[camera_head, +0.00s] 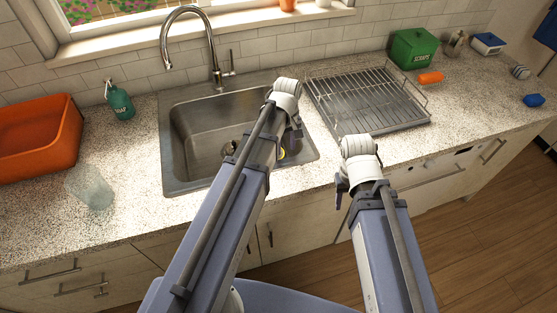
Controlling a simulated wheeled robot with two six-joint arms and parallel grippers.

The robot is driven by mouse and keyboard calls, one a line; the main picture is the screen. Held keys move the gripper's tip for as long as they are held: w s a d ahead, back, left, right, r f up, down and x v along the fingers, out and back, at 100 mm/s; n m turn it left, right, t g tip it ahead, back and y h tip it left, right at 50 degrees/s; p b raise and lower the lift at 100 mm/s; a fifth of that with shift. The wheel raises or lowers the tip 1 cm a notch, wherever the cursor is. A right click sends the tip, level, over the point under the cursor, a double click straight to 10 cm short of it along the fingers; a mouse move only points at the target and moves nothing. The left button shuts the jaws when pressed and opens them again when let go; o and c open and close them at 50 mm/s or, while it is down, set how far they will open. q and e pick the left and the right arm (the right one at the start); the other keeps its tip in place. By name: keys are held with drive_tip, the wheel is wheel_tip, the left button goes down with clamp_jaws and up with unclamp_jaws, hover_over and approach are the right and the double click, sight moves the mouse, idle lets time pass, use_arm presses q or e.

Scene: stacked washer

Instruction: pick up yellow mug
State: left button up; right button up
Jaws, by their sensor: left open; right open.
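A small patch of yellow (282,154) shows in the sink just right of my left arm. It may be part of the yellow mug, but my arm hides most of it and I cannot make out its shape. My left arm reaches over the sink. Dark parts of what looks like my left gripper (231,149) show beside the arm, low in the basin; the rest is hidden. My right gripper (340,190) is mostly hidden behind its arm, near the counter's front edge right of the sink. Both are open, with nothing seen in them.
The steel sink (180,135) has a tall faucet (165,45) behind it. A drying rack (365,95) stands to the right. A clear glass (90,187), green soap bottle (120,103) and orange bin (40,135) stand left. A green box (413,48) is back right.

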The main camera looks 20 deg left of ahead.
use_arm(q)
drive_tip(key=shift+w+f+b, duration=0.2)
drive_tip(key=shift+f+b, duration=1)
drive_tip(key=shift+f, duration=0.25)
drive_tip(key=shift+w+f+b, duration=0.2)
drive_tip(key=shift+f+b, duration=1)
drive_tip(key=shift+f, duration=0.2)
drive_tip(key=shift+f, duration=0.15)
drive_tip(key=f+b, duration=0.7)
drive_tip(key=b, duration=0.1)
drive_tip(key=shift+s+d+f, duration=0.1)
drive_tip(key=shift+s+f, duration=0.25)
drive_tip(key=shift+s, duration=0.05)
drive_tip(key=shift+r, duration=0.15)
drive_tip(key=shift+c, duration=0.2)
clamp_jaws()
